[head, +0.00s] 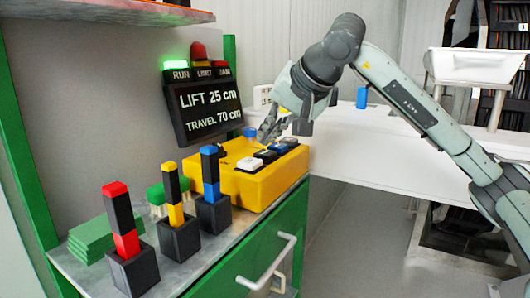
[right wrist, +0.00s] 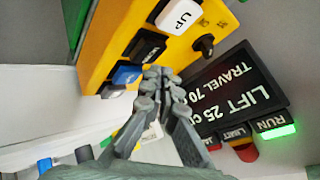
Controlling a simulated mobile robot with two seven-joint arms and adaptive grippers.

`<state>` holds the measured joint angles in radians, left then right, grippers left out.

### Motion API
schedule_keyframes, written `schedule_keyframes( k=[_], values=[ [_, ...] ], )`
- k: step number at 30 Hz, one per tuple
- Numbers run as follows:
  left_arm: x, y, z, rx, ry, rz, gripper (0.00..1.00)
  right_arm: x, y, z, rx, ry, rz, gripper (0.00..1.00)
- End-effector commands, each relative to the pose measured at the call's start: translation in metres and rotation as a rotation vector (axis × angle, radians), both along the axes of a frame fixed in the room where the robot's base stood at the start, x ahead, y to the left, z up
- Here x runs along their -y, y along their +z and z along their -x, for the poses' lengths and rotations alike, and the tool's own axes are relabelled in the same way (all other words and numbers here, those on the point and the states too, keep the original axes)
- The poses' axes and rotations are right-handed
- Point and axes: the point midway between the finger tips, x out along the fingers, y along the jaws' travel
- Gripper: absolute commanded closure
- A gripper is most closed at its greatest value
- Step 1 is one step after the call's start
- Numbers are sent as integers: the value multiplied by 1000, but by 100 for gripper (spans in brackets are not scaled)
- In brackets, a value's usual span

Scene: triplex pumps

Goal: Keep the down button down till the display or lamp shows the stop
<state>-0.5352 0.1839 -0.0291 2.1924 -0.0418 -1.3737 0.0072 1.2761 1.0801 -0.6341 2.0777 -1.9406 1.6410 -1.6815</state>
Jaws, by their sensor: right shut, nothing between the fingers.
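The yellow control box (head: 255,185) stands on the bench top. In the right wrist view its white button (right wrist: 180,15) reads UP. A black button (right wrist: 148,45) sits beside it, then a blue one (right wrist: 127,74); I cannot read a DOWN label. The display (head: 210,110) shows LIFT 25 cm and TRAVEL 70 cm. The RUN lamp (head: 176,77) glows green; the LIMIT lamp (head: 204,73) and JAM lamp (head: 222,73) look unlit. My right gripper (head: 268,132) is shut and empty, fingertips over the box near the buttons. I cannot tell whether they touch one. My left gripper is out of view.
Three black stands with coloured blocks, red (head: 120,225), yellow (head: 174,200) and blue (head: 211,180), stand in front of the box. Green plates (head: 92,238) lie at the left. A drawer handle (head: 270,265) sticks out below. A white surface (head: 380,155) lies behind.

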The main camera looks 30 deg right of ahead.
Motion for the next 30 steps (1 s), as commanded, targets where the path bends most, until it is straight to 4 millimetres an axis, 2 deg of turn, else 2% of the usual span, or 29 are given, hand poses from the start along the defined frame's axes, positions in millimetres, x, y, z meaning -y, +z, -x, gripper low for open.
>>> schedule_keyframes(
  k=[12,30],
  values=[
    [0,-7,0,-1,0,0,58,0,-9,0,0,0,0,100],
    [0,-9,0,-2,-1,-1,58,0,-12,0,0,0,0,100]
  ],
)
